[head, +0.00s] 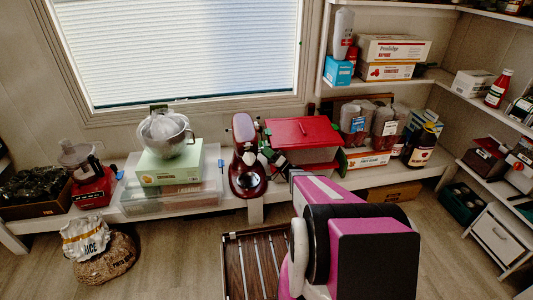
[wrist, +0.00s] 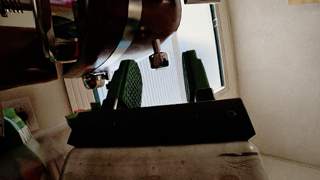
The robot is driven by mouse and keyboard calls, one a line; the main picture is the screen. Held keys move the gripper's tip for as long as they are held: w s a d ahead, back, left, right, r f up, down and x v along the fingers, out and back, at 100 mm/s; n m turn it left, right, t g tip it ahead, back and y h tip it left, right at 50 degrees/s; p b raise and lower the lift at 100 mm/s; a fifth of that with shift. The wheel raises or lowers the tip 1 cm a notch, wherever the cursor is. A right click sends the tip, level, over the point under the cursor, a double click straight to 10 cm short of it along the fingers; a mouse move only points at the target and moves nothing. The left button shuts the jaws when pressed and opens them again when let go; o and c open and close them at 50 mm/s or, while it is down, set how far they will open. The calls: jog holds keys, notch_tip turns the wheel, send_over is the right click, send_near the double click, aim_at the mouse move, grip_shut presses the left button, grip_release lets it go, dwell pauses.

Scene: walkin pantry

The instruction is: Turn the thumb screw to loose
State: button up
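A dark red stand mixer (head: 247,172) stands on the low bench below the window. Its dark underside and silver band fill the upper left of the wrist view (wrist: 95,35). A small metal thumb screw (wrist: 157,57) sticks out from the mixer body there. My gripper (wrist: 160,60) is open, with two green ridged fingers spread apart. The screw shows between the fingertips in the picture; I see no contact. In the head view my gripper (head: 272,156) is just right of the mixer's head, and the screw is too small to make out.
A red-lidded container (head: 303,132) stands close right of the mixer. A green box (head: 170,165) with a metal bowl (head: 165,137) is to its left. A brown slatted crate (head: 235,262) lies on the floor. Open floor (head: 170,255) shows at the left.

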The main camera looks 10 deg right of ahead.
jog(key=shift+d, duration=0.1)
jog(key=v, duration=1)
jog(key=shift+s+d+f, duration=0.2)
jog(key=shift+f, duration=0.05)
jog(key=shift+a, duration=0.1)
